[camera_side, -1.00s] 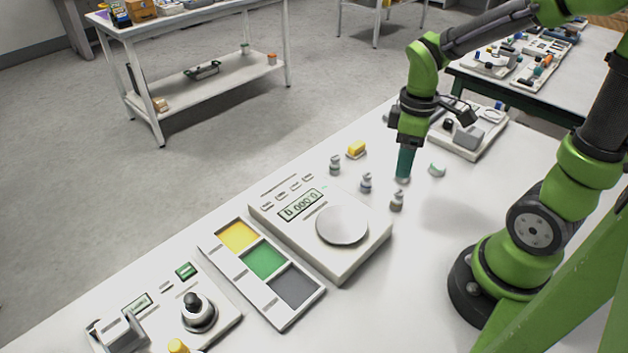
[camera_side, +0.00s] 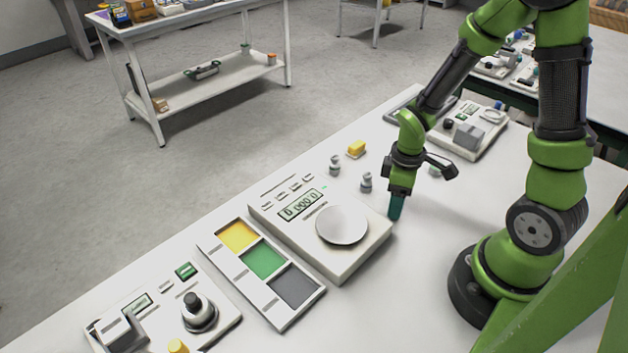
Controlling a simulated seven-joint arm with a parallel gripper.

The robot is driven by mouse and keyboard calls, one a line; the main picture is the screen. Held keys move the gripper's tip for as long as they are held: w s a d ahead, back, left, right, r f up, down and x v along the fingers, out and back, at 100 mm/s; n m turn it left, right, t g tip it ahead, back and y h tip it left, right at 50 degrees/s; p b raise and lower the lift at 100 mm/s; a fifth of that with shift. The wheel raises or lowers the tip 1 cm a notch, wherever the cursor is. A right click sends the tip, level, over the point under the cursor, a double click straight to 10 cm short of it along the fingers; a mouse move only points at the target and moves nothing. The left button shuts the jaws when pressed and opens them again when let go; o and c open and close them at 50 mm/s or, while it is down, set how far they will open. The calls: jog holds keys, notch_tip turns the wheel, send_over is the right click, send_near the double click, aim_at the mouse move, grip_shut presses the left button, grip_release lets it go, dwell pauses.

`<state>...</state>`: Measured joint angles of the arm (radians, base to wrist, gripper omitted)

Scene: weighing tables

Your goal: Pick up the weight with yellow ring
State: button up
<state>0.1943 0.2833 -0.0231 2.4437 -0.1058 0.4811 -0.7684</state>
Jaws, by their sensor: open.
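Two small grey metal weights stand on the white table, one (camera_side: 335,166) behind the scale and one (camera_side: 366,183) nearer my gripper. I see no clear yellow ring on either of them. A third weight, with a brownish-yellow tint, stood just right of the scale in the earlier view. It is now hidden by my gripper (camera_side: 396,211). My gripper points down at that spot, beside the scale's right corner, with its teal fingers low over the table. It is open. Whether the fingers are around the hidden weight cannot be seen.
The scale (camera_side: 364,250) with a round pan (camera_side: 342,224) stands left of my gripper. A tray with yellow, green and grey squares (camera_side: 282,316) lies further left. The table in front of my gripper is clear.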

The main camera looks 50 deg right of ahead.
grip_shut()
dwell(0.3)
jog(key=shift+r, duration=0.1)
